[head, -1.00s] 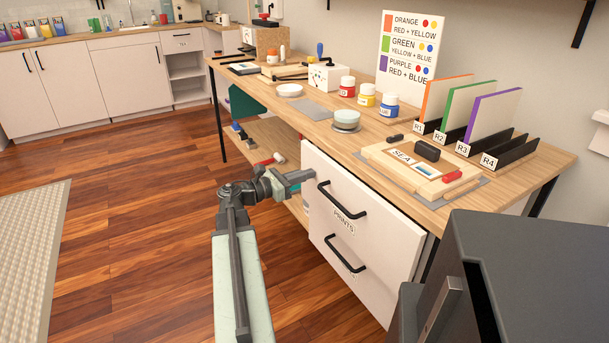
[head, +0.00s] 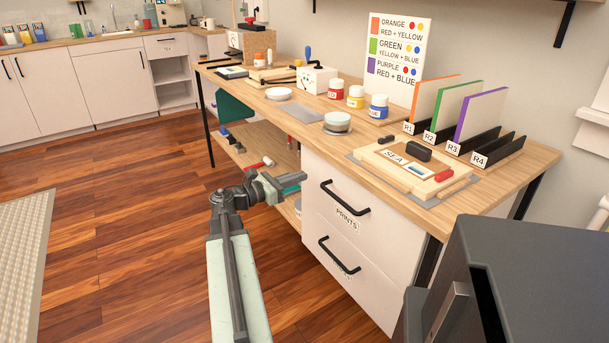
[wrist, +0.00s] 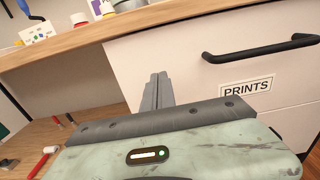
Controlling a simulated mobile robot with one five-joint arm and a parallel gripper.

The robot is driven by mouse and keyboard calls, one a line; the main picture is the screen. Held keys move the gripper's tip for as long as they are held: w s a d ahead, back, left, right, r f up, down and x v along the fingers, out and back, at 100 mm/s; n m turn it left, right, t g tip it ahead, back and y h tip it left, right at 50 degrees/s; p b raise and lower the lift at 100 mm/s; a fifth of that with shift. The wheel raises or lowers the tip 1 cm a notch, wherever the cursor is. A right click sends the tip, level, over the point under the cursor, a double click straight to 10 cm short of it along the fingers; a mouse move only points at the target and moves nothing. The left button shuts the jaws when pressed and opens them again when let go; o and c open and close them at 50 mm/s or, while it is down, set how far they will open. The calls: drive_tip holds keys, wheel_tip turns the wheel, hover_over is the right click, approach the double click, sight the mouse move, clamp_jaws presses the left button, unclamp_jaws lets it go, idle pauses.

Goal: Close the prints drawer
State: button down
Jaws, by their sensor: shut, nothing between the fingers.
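The prints drawer (head: 327,172) is the upper white drawer under the worktop, with a black bar handle (head: 345,198) and a PRINTS label. Its front looks about flush with the lower drawer (head: 318,225), and no gap shows. In the wrist view, the drawer front (wrist: 200,62) sits just under the worktop edge, with its label at the right. My gripper (head: 304,177) is shut and empty at the left edge of the drawer front, left of the handle. In the wrist view, its closed fingers (wrist: 158,90) point at that front; contact cannot be told.
The worktop (head: 300,125) above carries paint jars, a wooden printing board (head: 425,180) and colored panels in racks. An open shelf (head: 262,150) with tools lies left of the drawers. A dark grey box-like thing (head: 530,270) stands at the front right.

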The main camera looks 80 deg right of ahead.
drive_tip(key=v, duration=1)
drive_tip(key=shift+w, duration=0.15)
drive_tip(key=shift+a, duration=0.1)
drive_tip(key=w+a+n+t+h, duration=0.25)
drive_tip(key=w+a, duration=0.25)
drive_tip(key=w, duration=0.6)
drive_tip(key=w+a+f+t+y+p, duration=0.1)
drive_tip(key=w+a+f+t, duration=0.2)
drive_tip(key=w+a, duration=0.35)
drive_tip(key=w+a+f+n+t+y, duration=0.1)
drive_tip(key=w+a+f+t, duration=0.15)
drive_tip(key=w+a, duration=0.4)
drive_tip(key=w+a+f+t+y+p, duration=0.1)
drive_tip(key=w+a+f+t+y, duration=0.1)
drive_tip(key=w+a+f, duration=0.4)
drive_tip(key=w+a+f+m+t+y, duration=0.1)
drive_tip(key=a+f+m+y, duration=0.25)
drive_tip(key=a, duration=0.85)
drive_tip(key=w+a+f+m+y, duration=0.1)
drive_tip(key=a+f+m+y, duration=0.3)
drive_tip(key=a, duration=0.7)
drive_tip(key=a+f+m+t+y, duration=0.1)
drive_tip(key=a+f+m+y, duration=0.3)
drive_tip(key=a, duration=0.8)
wheel_tip(320, 180, up, 39)
drive_tip(key=m+p, duration=0.1)
drive_tip(key=p, duration=3.7)
drive_tip(key=shift+w, duration=0.2)
